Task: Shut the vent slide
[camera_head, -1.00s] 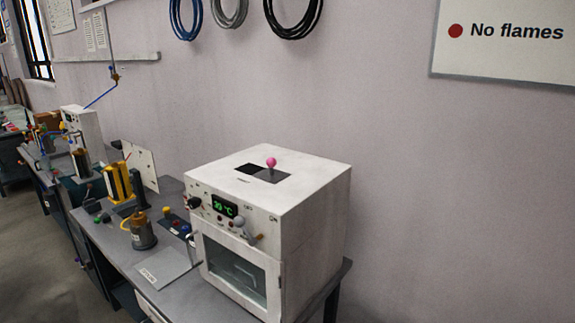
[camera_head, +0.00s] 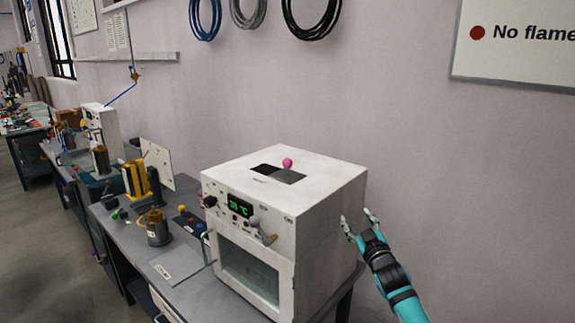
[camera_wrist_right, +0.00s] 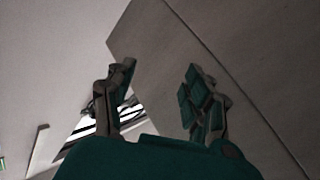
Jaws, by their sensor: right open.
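The vent slide (camera_head: 284,175) is a dark grey plate with a pink ball knob (camera_head: 288,162), set in the top of the white oven (camera_head: 330,185). A black opening (camera_head: 262,169) shows to the left of the plate, so the vent is at least partly open. My right gripper (camera_head: 358,221) is open and empty, beside the oven's right side and lower than its top. In the right wrist view, its two fingers (camera_wrist_right: 160,85) stand apart with nothing between them. My left gripper is not in view.
The oven stands on a grey bench (camera_head: 130,235) against the wall, with a door and a control panel (camera_head: 240,209) in front. A pot (camera_head: 157,228) and a yellow device (camera_head: 137,180) stand to its left. The space above the oven is clear.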

